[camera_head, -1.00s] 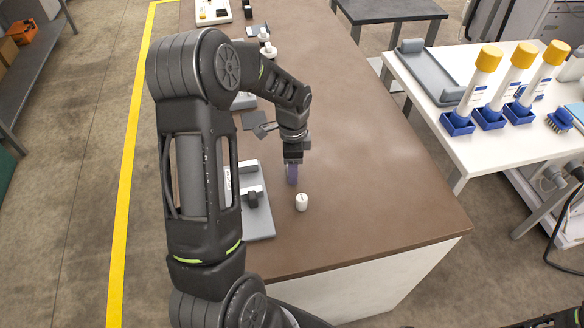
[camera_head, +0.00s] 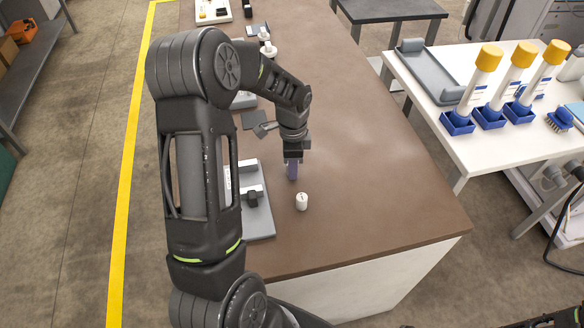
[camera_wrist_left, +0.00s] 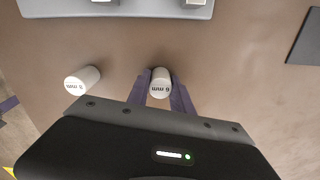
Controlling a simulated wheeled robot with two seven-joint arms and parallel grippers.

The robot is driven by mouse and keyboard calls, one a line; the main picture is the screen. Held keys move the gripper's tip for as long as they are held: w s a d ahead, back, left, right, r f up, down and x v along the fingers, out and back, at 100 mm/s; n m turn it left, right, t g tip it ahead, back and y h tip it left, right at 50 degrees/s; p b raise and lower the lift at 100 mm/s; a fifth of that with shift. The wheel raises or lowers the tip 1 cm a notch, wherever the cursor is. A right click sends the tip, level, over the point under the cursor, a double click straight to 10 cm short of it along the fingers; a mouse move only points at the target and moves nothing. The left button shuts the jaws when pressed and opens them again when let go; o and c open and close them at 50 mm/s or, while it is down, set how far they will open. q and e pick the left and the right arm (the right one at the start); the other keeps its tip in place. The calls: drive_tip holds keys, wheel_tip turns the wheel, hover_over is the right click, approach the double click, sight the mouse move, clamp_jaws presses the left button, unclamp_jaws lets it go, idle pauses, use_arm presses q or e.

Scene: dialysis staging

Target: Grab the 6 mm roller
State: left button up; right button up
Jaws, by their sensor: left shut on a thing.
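The 6 mm roller (camera_wrist_left: 160,83) is a small white cylinder, its "6 mm" label upside down in the left wrist view. It stands between the two purple fingers of my left gripper (camera_wrist_left: 161,92), which is shut on it. In the head view my left gripper (camera_head: 293,170) points down at the brown table; the fingers hide the roller there. A second white roller (camera_head: 302,201) stands apart on the table, just nearer than the gripper. It also shows left of the fingers in the left wrist view (camera_wrist_left: 81,80), its label hard to read. My right gripper is not in view.
A grey fixture plate (camera_head: 262,222) lies at the table's left edge, partly behind my arm. The brown table (camera_head: 380,190) is clear to the right. A white side table (camera_head: 477,150) holds yellow-capped bottles (camera_head: 481,75) in blue holders and a grey tray (camera_head: 428,75).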

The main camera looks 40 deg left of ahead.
use_arm(q)
clamp_jaws()
wheel_tip(320, 180, up, 10)
drive_tip(key=shift+r+b, duration=0.1)
drive_tip(key=shift+b, duration=0.6)
drive_tip(key=shift+f, duration=0.2)
